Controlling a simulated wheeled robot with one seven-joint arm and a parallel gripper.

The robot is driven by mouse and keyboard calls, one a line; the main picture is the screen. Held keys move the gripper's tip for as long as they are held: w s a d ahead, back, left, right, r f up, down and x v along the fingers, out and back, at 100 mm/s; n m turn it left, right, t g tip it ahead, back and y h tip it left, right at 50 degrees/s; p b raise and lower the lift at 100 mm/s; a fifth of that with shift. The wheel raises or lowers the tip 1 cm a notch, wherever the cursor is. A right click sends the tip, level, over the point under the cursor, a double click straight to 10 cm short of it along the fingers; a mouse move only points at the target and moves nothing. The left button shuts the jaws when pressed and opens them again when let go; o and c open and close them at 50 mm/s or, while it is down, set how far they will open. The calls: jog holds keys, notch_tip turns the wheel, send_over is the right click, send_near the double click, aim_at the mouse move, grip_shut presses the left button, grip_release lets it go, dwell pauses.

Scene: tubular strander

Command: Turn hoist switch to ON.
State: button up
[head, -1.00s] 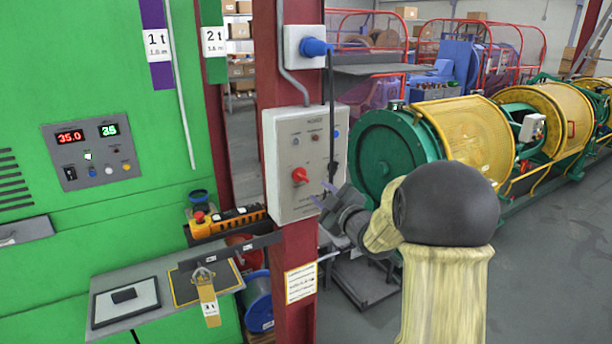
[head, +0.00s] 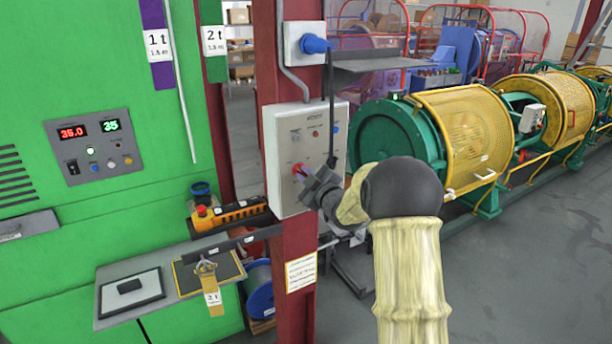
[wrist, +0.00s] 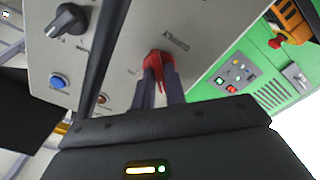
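A grey control box (head: 277,152) is mounted on the red column. It carries a red rotary knob, which shows in the wrist view (wrist: 159,57) beside lettering that seems to read "SUPPLY". My gripper (wrist: 161,80) is at the knob, one dark finger on each side, and appears shut on it. In the head view my gripper (head: 302,173) reaches the box from the right and covers most of the knob. The wrist view also shows a black selector knob (wrist: 66,20) and a blue button (wrist: 59,81) on the box.
A black cable (head: 331,95) hangs from a blue plug (head: 315,45) across the box front, and crosses the wrist view close to my gripper. A grey shelf (head: 375,64) juts out above right. An orange pendant (head: 230,213) lies left of the column.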

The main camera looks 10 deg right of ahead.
grip_shut()
jog(key=shift+m, duration=0.4)
jog(key=shift+d+m+b, duration=0.1)
jog(key=shift+m+b, duration=0.7)
jog(key=shift+m, duration=0.4)
jog(key=m, duration=1.1)
jog(key=shift+m+p, duration=0.65)
jog(key=shift+m, duration=1.25)
